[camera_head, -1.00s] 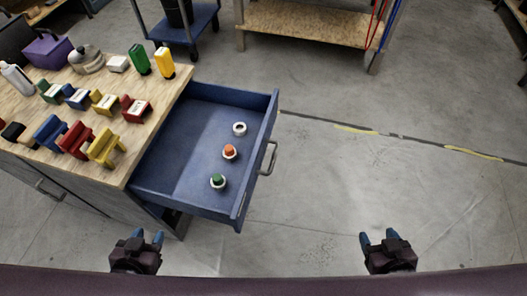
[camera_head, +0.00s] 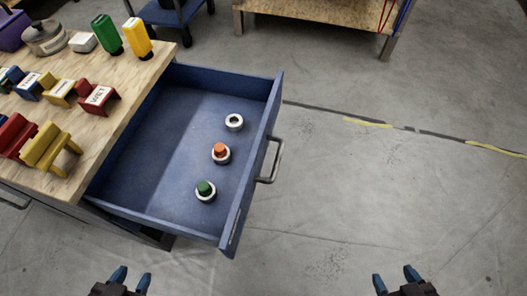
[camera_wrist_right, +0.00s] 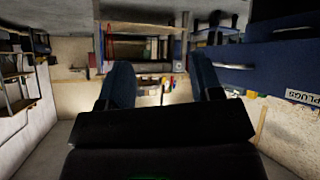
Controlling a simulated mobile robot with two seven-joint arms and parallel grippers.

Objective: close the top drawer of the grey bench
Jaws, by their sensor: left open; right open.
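The top drawer (camera_head: 252,165) of the grey bench is blue and pulled well out to the right of the wooden bench top (camera_head: 118,112). Its grey bar handle (camera_head: 274,162) is on the outer front face. Inside lie a white ring (camera_head: 234,122), an orange-topped piece (camera_head: 220,152) and a green-topped piece (camera_head: 205,190). My left gripper (camera_head: 130,280) is open and empty, below the drawer in the picture. My right gripper (camera_head: 398,280) is open and empty, below and right of the handle. In the right wrist view, a blue front labelled PLUGS (camera_wrist_right: 285,68) shows at the right, beyond the open fingers (camera_wrist_right: 162,85).
Red and yellow clamp-like pieces (camera_head: 52,150), a green bottle (camera_head: 107,36) and a yellow bottle (camera_head: 137,38) stand on the bench top. A blue cart (camera_head: 175,14) and a wooden shelf (camera_head: 310,18) are at the back. The floor (camera_head: 400,190) right of the drawer is clear.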

